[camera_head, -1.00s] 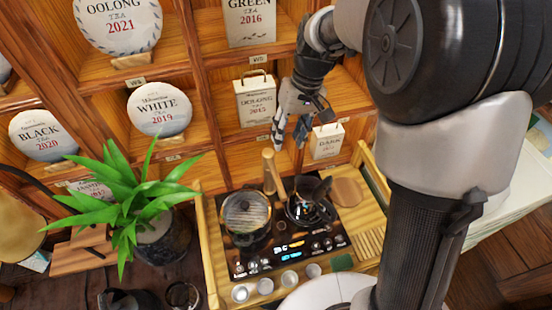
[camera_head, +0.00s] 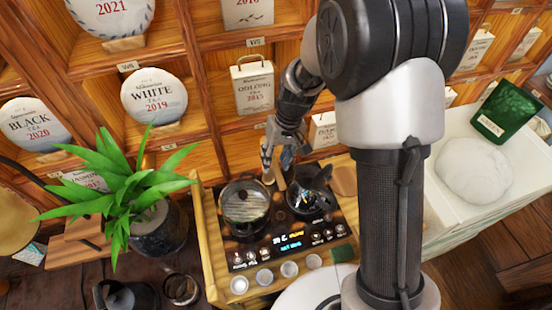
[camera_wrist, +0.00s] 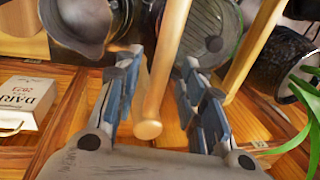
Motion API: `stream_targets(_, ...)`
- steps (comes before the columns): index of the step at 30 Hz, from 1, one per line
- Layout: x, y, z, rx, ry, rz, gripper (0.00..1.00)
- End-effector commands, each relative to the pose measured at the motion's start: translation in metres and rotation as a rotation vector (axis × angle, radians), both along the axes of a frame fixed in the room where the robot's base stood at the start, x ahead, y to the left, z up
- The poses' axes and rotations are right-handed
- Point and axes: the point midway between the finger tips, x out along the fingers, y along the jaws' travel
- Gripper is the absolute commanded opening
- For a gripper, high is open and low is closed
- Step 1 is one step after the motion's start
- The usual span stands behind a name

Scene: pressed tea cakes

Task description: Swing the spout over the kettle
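The wooden spout (camera_wrist: 166,62) runs between my gripper's fingers in the wrist view, its rounded end (camera_wrist: 148,129) toward the palm. My gripper (camera_wrist: 160,62) is open, with a finger on either side of the wood and gaps showing. In the head view my gripper (camera_head: 274,168) is low at the back of the cooktop, largely covering the spout (camera_head: 281,180). A glass-lidded pot (camera_head: 245,203) stands on the left of the cooktop. A dark kettle (camera_head: 308,193) stands on the right, partly behind my gripper. It shows at upper left in the wrist view (camera_wrist: 78,22).
The black cooktop (camera_head: 290,243) has a lit display and sits in a wooden tray (camera_head: 212,265). Several small cups (camera_head: 264,277) line its front. A potted plant (camera_head: 158,225) stands left. Shelves (camera_head: 215,130) with tea cakes rise close behind. A white bin (camera_head: 450,225) is right.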

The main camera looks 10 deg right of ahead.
Motion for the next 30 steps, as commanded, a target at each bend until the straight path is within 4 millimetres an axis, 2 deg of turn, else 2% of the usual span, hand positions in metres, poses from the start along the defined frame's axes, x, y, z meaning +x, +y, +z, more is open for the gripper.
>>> stream_targets(4,0.0,-0.0001,0.0003,0.0,0.0,0.0,0.37)
stream_targets(21,0.0,-0.0002,0.0006,0.0,0.0,0.0,0.0)
stream_targets(30,0.0001,-0.0002,0.0007,0.0,0.0,0.0,0.0)
